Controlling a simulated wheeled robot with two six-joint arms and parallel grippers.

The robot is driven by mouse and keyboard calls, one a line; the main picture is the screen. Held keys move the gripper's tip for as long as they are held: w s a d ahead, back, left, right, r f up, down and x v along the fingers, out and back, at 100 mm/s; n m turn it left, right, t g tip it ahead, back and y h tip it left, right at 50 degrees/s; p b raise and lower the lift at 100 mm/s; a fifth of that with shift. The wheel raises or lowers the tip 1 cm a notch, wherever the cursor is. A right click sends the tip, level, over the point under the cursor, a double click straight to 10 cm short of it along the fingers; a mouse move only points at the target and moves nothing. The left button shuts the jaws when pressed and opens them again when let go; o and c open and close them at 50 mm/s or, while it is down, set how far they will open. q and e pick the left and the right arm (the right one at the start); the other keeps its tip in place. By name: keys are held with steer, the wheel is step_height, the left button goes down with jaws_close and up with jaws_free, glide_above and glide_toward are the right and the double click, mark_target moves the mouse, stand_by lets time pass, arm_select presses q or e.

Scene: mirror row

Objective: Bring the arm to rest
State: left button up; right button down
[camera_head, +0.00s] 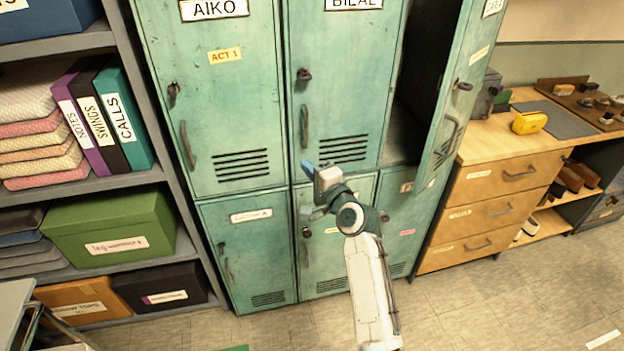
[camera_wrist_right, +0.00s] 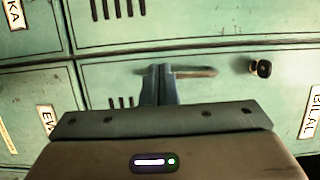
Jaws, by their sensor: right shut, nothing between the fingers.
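My right arm (camera_head: 368,285) reaches up from the bottom of the head view. Its gripper (camera_head: 307,168) is in front of the green lockers (camera_head: 225,130), near the bottom of the door labelled BILAL. In the right wrist view the gripper (camera_wrist_right: 158,72) is shut and its fingers are together with nothing between them. Behind the fingertips there is a horizontal-looking door handle (camera_wrist_right: 195,72); I cannot tell whether they touch it. My left gripper is not in view.
One upper locker door (camera_head: 452,90) stands open at the right. A wooden drawer unit (camera_head: 490,208) with a yellow case (camera_head: 529,123) on top is right of the lockers. A shelf with binders (camera_head: 122,118) and a green box (camera_head: 112,228) is at left. The floor (camera_head: 500,310) at lower right is mostly clear.

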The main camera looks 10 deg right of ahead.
steer(key=s+d+f+n+g+h, duration=0.25)
steer(key=s+f, duration=0.45)
steer(key=f, duration=0.9)
steer(key=s+d+f+n+g+h, duration=0.1)
steer(key=s+d+f+n+g, duration=0.35)
steer(key=f, duration=1.15)
steer(key=s+d+f+m+g+h, duration=0.1)
steer(key=s+f, duration=0.7)
steer(key=f, duration=0.7)
steer(key=s+d+f+n+g+h, duration=0.1)
steer(key=s+d+f+n+g, duration=0.15)
steer(key=s+f, duration=0.65)
steer(key=s+d+f+n+g+h, duration=0.15)
steer(key=s+d+f, duration=0.25)
steer(key=s+f, duration=0.5)
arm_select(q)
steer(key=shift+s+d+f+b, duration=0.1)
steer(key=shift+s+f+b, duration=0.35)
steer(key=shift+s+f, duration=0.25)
arm_select(e)
steer(key=s+d+f+n+g, duration=0.1)
steer(key=s+d+f+n, duration=0.1)
steer(key=s, duration=1)
steer(key=s+d+f+n+g, duration=0.2)
steer(key=s+d, duration=0.2)
steer(key=s, duration=0.8)
steer(key=shift+s+d+h, duration=0.2)
steer(key=shift+s+h, duration=0.1)
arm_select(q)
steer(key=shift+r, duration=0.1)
